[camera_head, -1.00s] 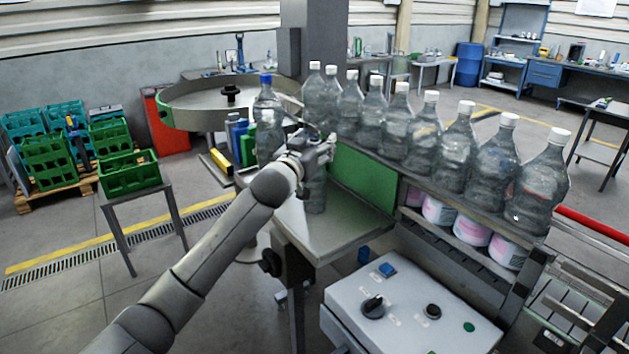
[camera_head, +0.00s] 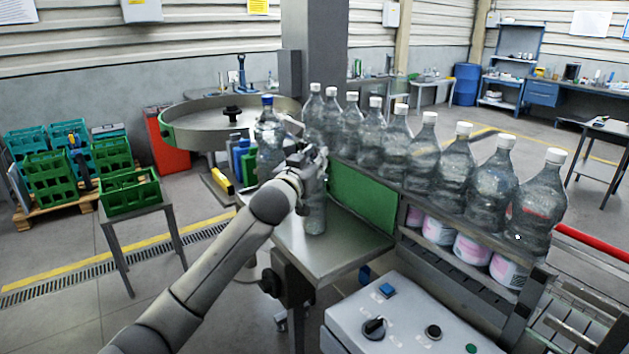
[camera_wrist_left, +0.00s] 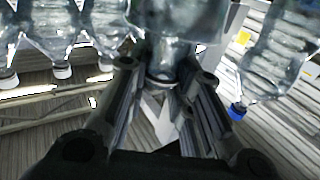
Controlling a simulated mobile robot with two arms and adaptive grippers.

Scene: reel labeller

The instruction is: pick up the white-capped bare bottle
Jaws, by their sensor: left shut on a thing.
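My left gripper (camera_head: 314,165) is shut on a clear bottle at the near left end of the bottle row. The lower part of this bottle (camera_head: 315,214) shows below the gripper, upright above the steel table (camera_head: 345,248); whether it touches the table is unclear. The gripper hides its top in the head view. In the left wrist view, the clear bottle (camera_wrist_left: 180,22) appears upside down between the fingers (camera_wrist_left: 165,100), its cap end mostly hidden. A blue-capped bottle (camera_head: 269,140) stands just left of the gripper; its blue cap (camera_wrist_left: 237,111) shows in the wrist view. My right gripper is not in view.
Several white-capped clear bottles (camera_head: 424,155) stand in a diagonal row close behind and right of the gripper. A green panel (camera_head: 361,205) borders the table. A control box (camera_head: 400,320) is in front. A round steel turntable (camera_head: 205,122) and a green crate (camera_head: 130,192) are left.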

